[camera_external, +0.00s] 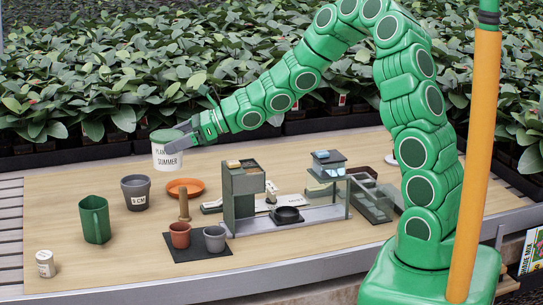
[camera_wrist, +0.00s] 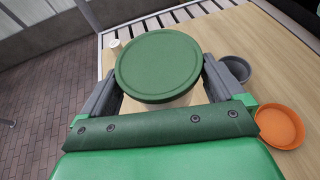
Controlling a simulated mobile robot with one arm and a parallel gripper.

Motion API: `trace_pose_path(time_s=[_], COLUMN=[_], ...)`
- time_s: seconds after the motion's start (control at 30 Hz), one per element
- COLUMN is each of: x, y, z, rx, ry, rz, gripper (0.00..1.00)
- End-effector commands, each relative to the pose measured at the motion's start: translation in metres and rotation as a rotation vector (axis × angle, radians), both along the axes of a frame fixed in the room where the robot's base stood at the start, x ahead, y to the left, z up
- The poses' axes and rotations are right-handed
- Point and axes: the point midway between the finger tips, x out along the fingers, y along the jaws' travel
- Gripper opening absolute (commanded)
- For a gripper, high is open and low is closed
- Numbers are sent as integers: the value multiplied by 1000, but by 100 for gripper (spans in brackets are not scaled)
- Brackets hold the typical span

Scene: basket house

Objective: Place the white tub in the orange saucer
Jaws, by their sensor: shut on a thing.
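The white tub (camera_external: 167,156) has a green lid and printed lettering, and hangs above the table in the external view. My gripper (camera_external: 178,135) is shut on it near its top. In the wrist view the round green lid (camera_wrist: 158,66) fills the space between the fingers of my gripper (camera_wrist: 160,88), and the tub's body is mostly hidden below it.
A grey pot (camera_external: 135,192) stands beside the saucer. A dark mat (camera_external: 205,250) holds small pots. A grey stand (camera_external: 240,198) rises to the right. Leafy plants line the back.

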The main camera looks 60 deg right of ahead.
Motion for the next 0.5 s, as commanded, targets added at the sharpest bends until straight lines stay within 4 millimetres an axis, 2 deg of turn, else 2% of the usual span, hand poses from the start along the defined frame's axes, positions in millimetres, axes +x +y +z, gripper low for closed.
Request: trace_pose_path(time_s=[0.03, 0.2, 0.3, 0.5], x=[1, -3, -7, -17], y=[-22, -88, -122, -169], z=[1, -1, -3, -7], rx=[1, -3, -9, -14], ry=[-2, 1, 4, 13], rz=[-23, -87, -120, -169], gripper=[45, 45, 45, 45])
